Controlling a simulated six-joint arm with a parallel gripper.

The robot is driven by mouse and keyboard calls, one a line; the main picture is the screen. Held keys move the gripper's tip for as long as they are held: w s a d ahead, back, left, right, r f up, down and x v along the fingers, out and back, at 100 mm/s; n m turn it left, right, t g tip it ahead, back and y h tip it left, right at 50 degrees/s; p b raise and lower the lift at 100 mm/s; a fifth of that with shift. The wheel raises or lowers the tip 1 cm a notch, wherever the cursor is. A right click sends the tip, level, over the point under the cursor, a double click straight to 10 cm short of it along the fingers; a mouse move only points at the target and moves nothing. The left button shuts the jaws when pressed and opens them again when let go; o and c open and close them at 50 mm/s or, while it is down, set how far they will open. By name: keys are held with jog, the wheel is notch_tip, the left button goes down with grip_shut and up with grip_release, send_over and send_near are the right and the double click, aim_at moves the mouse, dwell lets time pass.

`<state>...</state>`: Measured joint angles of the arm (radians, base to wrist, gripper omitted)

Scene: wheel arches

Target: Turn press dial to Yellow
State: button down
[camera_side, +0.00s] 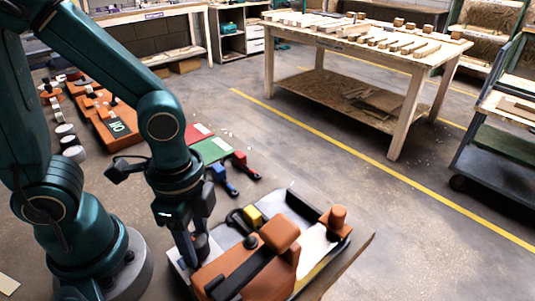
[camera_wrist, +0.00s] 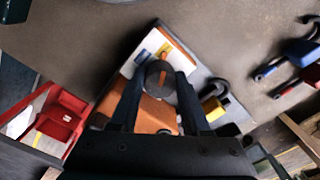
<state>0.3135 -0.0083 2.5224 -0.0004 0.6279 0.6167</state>
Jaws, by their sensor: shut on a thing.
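The press (camera_side: 270,255) is an orange and black machine on a pale base plate. Its dial (camera_wrist: 160,73) is a dark round knob with an orange mark on top, at one end of the plate. My gripper (camera_wrist: 160,90) points down over that end, shut on the dial with a finger on each side. In the side view my gripper (camera_side: 194,252) stands at the plate's left end, and its fingers partly hide the dial. Beside the dial in the wrist view are a blue patch (camera_wrist: 146,55) and an orange-yellow patch; which colour the dial points at I cannot tell.
A yellow block with a black handle (camera_side: 253,214) lies at the press's back edge. Blue (camera_side: 222,178) and red (camera_side: 242,165) handled pieces lie behind it, near a green panel (camera_side: 211,150). A wooden table (camera_side: 360,45) stands farther back. The floor right of the press is clear.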

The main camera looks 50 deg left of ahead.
aim_at(195, 239)
jog(key=shift+c, duration=1.8)
grip_release()
jog(key=shift+r, duration=2.6)
jog(key=w+a+r+n+t, duration=0.2)
jog(key=a+r+n+t, duration=0.2)
jog(key=n, duration=0.6)
notch_tip(195, 239, up, 2)
jog(key=shift+w+a+n+t, duration=0.2)
jog(key=shift+a+n+t, duration=0.1)
jog(key=shift+t, duration=0.5)
